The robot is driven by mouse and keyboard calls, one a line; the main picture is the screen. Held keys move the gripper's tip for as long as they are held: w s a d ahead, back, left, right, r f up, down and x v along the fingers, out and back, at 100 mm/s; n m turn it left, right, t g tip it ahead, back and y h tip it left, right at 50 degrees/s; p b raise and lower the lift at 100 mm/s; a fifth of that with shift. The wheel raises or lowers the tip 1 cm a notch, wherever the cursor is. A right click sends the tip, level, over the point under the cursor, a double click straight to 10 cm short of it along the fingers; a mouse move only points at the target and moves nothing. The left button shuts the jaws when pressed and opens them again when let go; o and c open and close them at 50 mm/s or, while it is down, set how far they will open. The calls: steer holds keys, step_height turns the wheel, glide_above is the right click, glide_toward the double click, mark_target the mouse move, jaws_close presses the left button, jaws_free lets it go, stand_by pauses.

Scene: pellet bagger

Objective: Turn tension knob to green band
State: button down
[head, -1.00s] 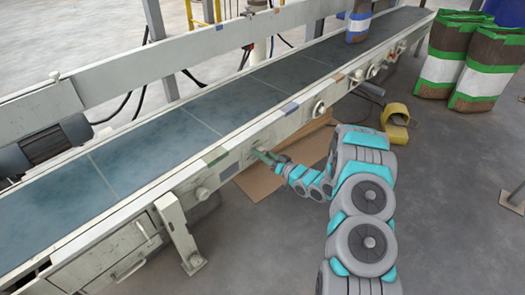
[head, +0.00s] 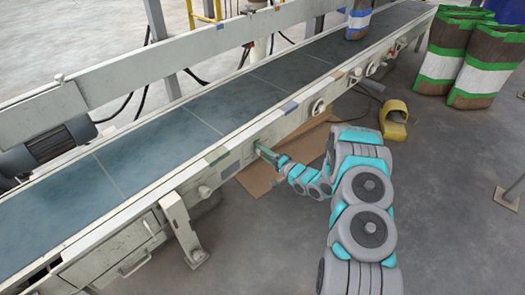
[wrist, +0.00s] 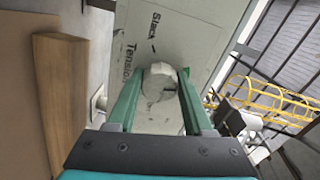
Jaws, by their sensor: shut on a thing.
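The tension knob (wrist: 160,84) is a pale, rounded knob on the conveyor's side plate (wrist: 190,35), seen in the wrist view. The words "Slack" and "Tension" are printed on the plate beside it. My gripper (wrist: 158,88) has its two green fingers on either side of the knob, shut on it. In the head view my gripper (head: 262,150) reaches the conveyor's near side rail, and the knob is hidden there. No green band can be made out around the knob in the wrist view.
The conveyor belt (head: 180,130) runs diagonally, with a bag (head: 358,22) at its far end. A cardboard sheet (head: 262,178) lies on the floor below my gripper. A yellow foot pedal (head: 395,122) and filled sacks (head: 485,70) stand to the right.

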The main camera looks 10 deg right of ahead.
steer(key=shift+m, duration=1)
steer(key=shift+c, duration=1.5)
jaws_free()
steer(key=v, duration=0.7)
steer(key=shift+s+d+b, duration=0.25)
steer(key=shift+s+b, duration=0.05)
